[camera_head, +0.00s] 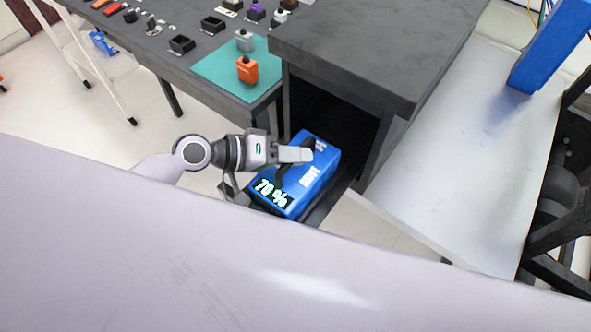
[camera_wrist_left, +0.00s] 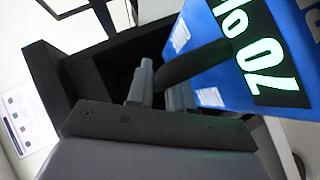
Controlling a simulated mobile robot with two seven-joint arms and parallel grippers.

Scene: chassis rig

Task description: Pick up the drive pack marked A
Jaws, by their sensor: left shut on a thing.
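A blue drive pack (camera_head: 322,178) with a black top handle and a glowing "70 %" display sits at the mouth of a dark bay under the grey bench. White lettering shows on its top, but I cannot read a letter A. My left gripper (camera_head: 288,161) is shut on the pack's handle. In the left wrist view the fingers (camera_wrist_left: 160,92) sit around the black handle, and the blue pack (camera_wrist_left: 232,88) with its display fills the upper right. The pack's underside is hidden, so I cannot tell whether it is raised. My right gripper is not in view.
The grey bench top (camera_head: 375,45) overhangs the dark bay. A teal mat (camera_head: 215,72) with an orange item (camera_head: 247,70) and a grey item lies to the left. A pale table (camera_head: 450,130) at the right bears another blue block (camera_head: 550,45).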

